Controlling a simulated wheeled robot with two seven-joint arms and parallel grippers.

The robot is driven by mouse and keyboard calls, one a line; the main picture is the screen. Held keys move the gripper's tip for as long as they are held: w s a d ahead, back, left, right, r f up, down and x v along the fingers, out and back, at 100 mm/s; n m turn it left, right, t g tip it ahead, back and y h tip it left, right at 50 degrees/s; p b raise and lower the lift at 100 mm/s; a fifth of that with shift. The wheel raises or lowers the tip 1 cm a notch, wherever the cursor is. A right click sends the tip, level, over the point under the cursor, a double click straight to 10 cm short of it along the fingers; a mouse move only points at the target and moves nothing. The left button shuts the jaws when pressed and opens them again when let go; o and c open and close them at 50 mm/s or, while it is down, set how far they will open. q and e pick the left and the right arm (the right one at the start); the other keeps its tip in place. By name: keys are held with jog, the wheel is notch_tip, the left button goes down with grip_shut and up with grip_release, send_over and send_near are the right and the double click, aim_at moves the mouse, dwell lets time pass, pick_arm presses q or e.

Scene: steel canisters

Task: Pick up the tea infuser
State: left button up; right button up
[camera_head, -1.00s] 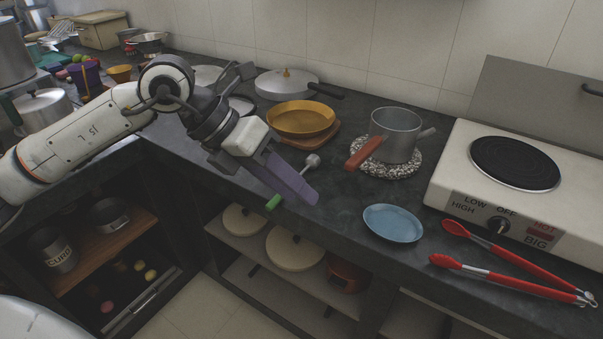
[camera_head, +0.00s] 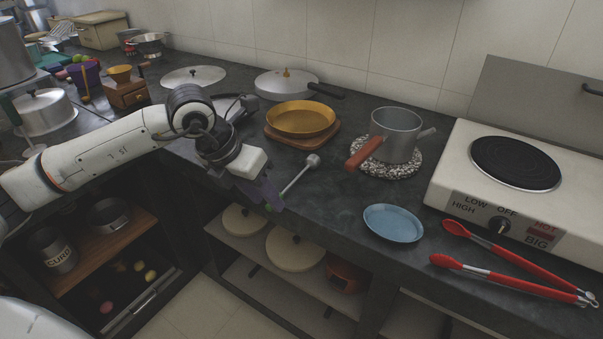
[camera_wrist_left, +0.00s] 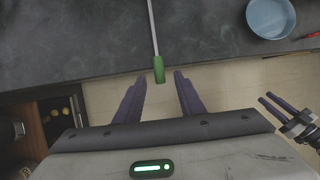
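The tea infuser (camera_head: 298,175) lies on the dark counter near its front edge. It has a small metal ball, a thin rod and a green handle. In the left wrist view the green handle (camera_wrist_left: 158,70) points toward my left gripper (camera_wrist_left: 160,78). That gripper is open, with the handle end at the mouth between its two purple fingers, touching neither. In the head view my left gripper (camera_head: 268,197) is at the counter's front edge and hides most of the handle. My right gripper (camera_wrist_left: 270,103) shows at the right of the left wrist view, away from the infuser; its opening is unclear.
A blue plate (camera_head: 393,222) and red tongs (camera_head: 510,274) lie to the right. A pot (camera_head: 396,134) on a speckled mat and a yellow pan (camera_head: 300,119) on a board stand behind. A hot plate (camera_head: 480,195) is at far right. Open shelves lie below the counter edge.

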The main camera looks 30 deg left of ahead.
pick_arm(q)
jog(key=shift+w+d+f, duration=0.1)
jog(key=shift+w+f, duration=0.05)
jog(key=shift+f, duration=0.2)
grip_shut()
